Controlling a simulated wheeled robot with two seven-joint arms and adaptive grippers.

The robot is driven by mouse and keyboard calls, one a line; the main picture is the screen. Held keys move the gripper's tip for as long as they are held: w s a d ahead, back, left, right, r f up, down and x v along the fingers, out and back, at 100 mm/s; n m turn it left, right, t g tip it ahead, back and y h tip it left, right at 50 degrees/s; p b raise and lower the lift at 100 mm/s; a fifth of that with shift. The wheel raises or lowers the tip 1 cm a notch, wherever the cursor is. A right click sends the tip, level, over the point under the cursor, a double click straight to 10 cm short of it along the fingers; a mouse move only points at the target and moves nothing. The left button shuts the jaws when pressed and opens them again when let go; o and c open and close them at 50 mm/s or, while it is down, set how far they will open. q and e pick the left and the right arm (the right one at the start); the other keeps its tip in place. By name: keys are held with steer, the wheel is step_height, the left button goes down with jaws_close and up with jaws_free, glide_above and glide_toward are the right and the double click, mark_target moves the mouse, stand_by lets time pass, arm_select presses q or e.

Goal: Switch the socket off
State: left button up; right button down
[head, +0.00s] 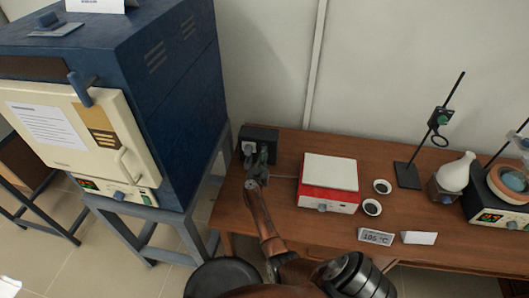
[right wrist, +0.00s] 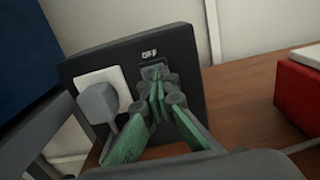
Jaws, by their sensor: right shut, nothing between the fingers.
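The socket (head: 259,134) is a dark box at the back left of the wooden table. In the right wrist view the socket (right wrist: 90,58) is a black panel with a white outlet, a grey plug (right wrist: 97,101) in it, and the label "OFF" (right wrist: 149,54). My right gripper (head: 260,158) is shut and empty, with its tips in front of the socket. In the right wrist view its green-padded fingertips (right wrist: 157,82) are over the switch (right wrist: 154,71) just below the label. They hide most of the switch, and I cannot tell its position. My left gripper is not in view.
A red and white hotplate (head: 328,182) stands right of my right gripper, with two small dishes (head: 377,197) beside it. A "105 °C" card (head: 375,237) is near the front edge. A blue furnace (head: 165,80) stands left of the table. A stool (head: 222,277) is in front.

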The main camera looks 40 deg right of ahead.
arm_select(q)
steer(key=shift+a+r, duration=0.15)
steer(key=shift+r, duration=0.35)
arm_select(e)
steer(key=shift+r, duration=0.25)
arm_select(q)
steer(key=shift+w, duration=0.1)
arm_select(e)
steer(key=v, duration=0.7)
steer(key=shift+a+r, duration=0.15)
steer(key=shift+a, duration=0.05)
steer(key=shift+s, duration=0.1)
steer(key=shift+r, duration=0.1)
